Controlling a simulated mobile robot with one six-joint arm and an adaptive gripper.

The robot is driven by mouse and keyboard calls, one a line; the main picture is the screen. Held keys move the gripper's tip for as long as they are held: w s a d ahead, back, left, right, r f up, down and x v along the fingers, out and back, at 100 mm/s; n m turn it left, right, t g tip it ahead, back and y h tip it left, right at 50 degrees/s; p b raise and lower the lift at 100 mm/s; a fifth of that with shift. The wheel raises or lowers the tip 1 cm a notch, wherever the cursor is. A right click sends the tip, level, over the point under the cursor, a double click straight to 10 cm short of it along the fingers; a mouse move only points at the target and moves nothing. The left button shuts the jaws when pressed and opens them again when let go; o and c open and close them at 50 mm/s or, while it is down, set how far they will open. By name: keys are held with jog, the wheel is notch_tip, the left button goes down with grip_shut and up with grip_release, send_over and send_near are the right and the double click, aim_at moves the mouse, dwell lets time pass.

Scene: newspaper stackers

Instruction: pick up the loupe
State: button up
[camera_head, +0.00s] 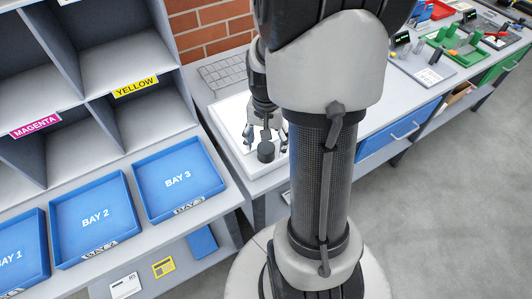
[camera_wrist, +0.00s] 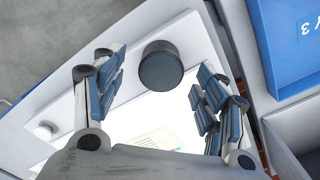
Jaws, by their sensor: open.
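The loupe is a short dark cylinder (camera_wrist: 161,65), standing on a bright white light panel (camera_wrist: 130,122). In the head view the loupe (camera_head: 266,152) shows just below my gripper (camera_head: 266,138). My gripper (camera_wrist: 160,80) is open in the wrist view, with one blue-padded finger on each side of the loupe's near part. Gaps show between the loupe and both fingers. The exact height of the fingertips above the panel is hard to tell. Part of the panel is hidden behind my arm in the head view.
A blue BAY 3 tray (camera_head: 217,187) lies left of the panel, on a grey shelf unit with label YELLOW (camera_head: 135,86). A small white knob (camera_wrist: 44,130) sits on the panel's rim. The workbench continues right with tools.

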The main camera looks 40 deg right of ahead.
aim_at(266, 147)
notch_tip(266, 147, down, 3)
jog(key=shift+w+f+b, duration=0.1)
jog(key=shift+w+b, duration=0.05)
jog(key=shift+b, duration=0.3)
jog(key=c, duration=1.2)
jog(key=shift+r, duration=0.2)
